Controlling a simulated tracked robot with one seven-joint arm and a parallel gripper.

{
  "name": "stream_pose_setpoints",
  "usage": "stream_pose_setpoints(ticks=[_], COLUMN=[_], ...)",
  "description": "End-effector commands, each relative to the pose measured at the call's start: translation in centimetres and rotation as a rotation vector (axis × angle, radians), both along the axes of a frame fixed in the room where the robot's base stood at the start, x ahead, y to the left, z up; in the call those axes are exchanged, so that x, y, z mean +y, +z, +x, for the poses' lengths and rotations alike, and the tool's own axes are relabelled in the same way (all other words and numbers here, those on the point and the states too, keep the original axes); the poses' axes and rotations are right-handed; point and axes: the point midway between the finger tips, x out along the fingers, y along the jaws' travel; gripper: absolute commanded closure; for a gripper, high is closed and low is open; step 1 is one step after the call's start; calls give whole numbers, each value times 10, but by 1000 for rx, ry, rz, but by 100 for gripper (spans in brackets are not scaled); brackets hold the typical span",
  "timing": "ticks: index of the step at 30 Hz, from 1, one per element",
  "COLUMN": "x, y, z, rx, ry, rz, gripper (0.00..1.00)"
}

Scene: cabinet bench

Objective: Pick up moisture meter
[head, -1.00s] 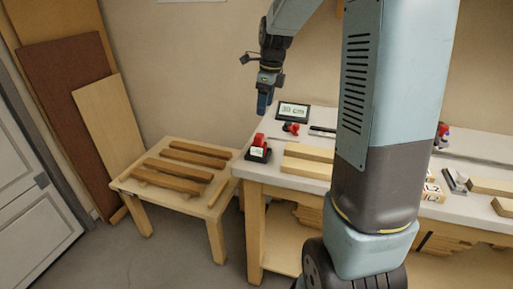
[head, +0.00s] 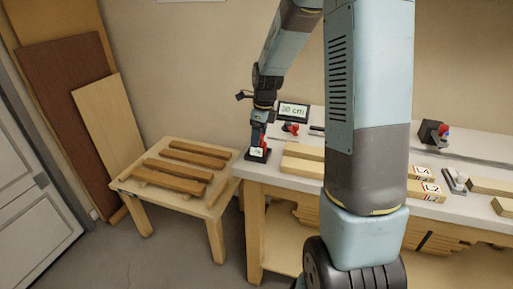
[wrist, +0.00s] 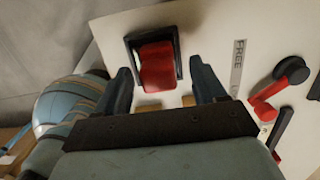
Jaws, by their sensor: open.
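The moisture meter appears to be the red-bodied device (wrist: 158,66) in a black stand (wrist: 131,43) at the left end of the bench. In the head view the stand (head: 257,156) shows a small pale screen or label, and the red part is mostly hidden behind my gripper. My gripper (head: 257,139) points down just over it. In the wrist view my gripper (wrist: 163,84) is open, with one dark finger on each side of the red body. Gaps show between the fingers and the red body, so it is not gripped.
A display reading 30 cm (head: 293,111) stands behind on the bench (head: 272,174). A red and black tool (head: 291,128) lies to the right, also in the wrist view (wrist: 278,88). A strip marked FREE (wrist: 238,65) is nearby. Wooden boards (head: 303,151) lie farther right. A low table (head: 140,190) holds several slats.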

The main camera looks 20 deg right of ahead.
Motion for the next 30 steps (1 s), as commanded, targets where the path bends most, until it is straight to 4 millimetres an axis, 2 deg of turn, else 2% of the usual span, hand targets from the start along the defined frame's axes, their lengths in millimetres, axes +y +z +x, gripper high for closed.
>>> stream_pose_setpoints(ticks=[3,10,27,30], x=[1,1,2,2], y=[-7,-7,-7,-7], z=[0,1,0,1], rx=[1,0,0,-1], ry=[0,1,1,2], rz=[1,0,0,1], gripper=[30,30,84,90])
